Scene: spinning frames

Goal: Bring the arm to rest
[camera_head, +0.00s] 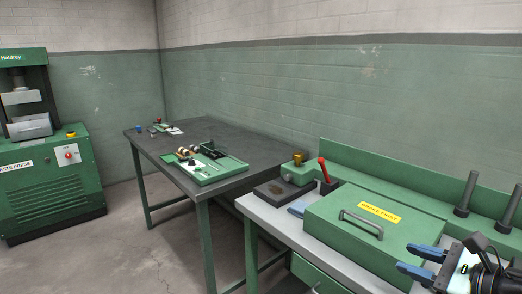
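My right gripper (408,258) is at the lower right, in front of the right end of a green box-like cover (335,239). Its two blue fingers point left and stand apart with nothing visible between them, so it is open and empty. I cannot tell whether the fingers touch the cover. Part of my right arm shows at the right edge; most of it is out of view. My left gripper is not in view.
The cover has a grey handle (361,223) and a yellow label (380,213). A red-handled lever (323,170) stands behind it, dark posts (467,193) at right. A dark table (232,140) holds a green tray (228,168). A green press (45,190) stands left. Floor between is clear.

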